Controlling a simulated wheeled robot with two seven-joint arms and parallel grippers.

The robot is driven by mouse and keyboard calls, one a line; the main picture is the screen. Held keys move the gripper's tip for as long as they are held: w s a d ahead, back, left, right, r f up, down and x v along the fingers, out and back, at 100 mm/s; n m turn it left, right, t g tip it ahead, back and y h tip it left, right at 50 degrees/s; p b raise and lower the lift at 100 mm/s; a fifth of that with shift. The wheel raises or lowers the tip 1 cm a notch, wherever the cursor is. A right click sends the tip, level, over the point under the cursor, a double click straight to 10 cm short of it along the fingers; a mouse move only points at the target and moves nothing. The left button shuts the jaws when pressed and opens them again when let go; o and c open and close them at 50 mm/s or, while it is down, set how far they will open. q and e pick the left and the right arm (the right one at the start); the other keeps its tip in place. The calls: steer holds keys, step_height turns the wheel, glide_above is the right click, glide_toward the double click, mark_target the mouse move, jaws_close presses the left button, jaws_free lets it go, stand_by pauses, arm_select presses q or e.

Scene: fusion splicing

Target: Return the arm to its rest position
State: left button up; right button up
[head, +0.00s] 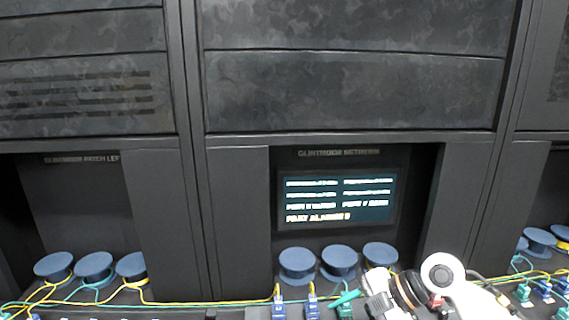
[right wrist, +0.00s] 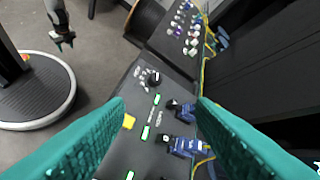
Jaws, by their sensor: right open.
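My right arm (head: 445,275) comes in at the lower right of the head view, in front of the middle cabinet. My right gripper (right wrist: 160,102) is open, with two teal fingers spread wide and nothing held between them. Below and beyond the fingers is a dark panel (right wrist: 135,150) with blue connectors (right wrist: 183,145), a black knob (right wrist: 152,78) and green-lit marks. The connectors are near the right finger; I cannot tell if they touch it. My left gripper (right wrist: 64,42) shows small at the upper left of the right wrist view, away from the panel; its opening is too small to judge.
Blue round spools (head: 297,265) stand in the cabinet recess below a lit screen (head: 338,198). Yellow and green cables (head: 200,303) run along the front. Blue plugs (head: 312,307) stand at the bottom edge. Grey floor (right wrist: 105,50) lies open left of the panel.

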steer(key=s+a+r+t+y, duration=0.1)
steer(key=s+a+r+y, duration=0.1)
steer(key=a+r+y, duration=0.35)
step_height(320, 180, up, 5)
steer(key=m+t+y, duration=0.3)
steer(key=m+t, duration=0.3)
steer(key=t, duration=0.4)
steer(key=d+f+m+t+h, duration=0.4)
steer(key=d+f+m+h, duration=0.95)
steer(key=m+h, duration=0.45)
steer(key=s+f+n+g, duration=0.1)
steer(key=s+f+g, duration=0.7)
steer(key=s, duration=0.4)
steer(key=s+f+g, duration=0.5)
steer(key=s+f, duration=0.4)
steer(key=s, duration=0.2)
step_height(320, 180, down, 26)
steer(key=s+g, duration=0.1)
steer(key=s+d+f+g+b, duration=0.1)
steer(key=s+d+f, duration=0.2)
steer(key=s+f, duration=1.3)
steer(key=shift+s+d+f+g, duration=0.2)
steer(key=shift+s+f+g, duration=0.1)
steer(key=shift+s, duration=0.15)
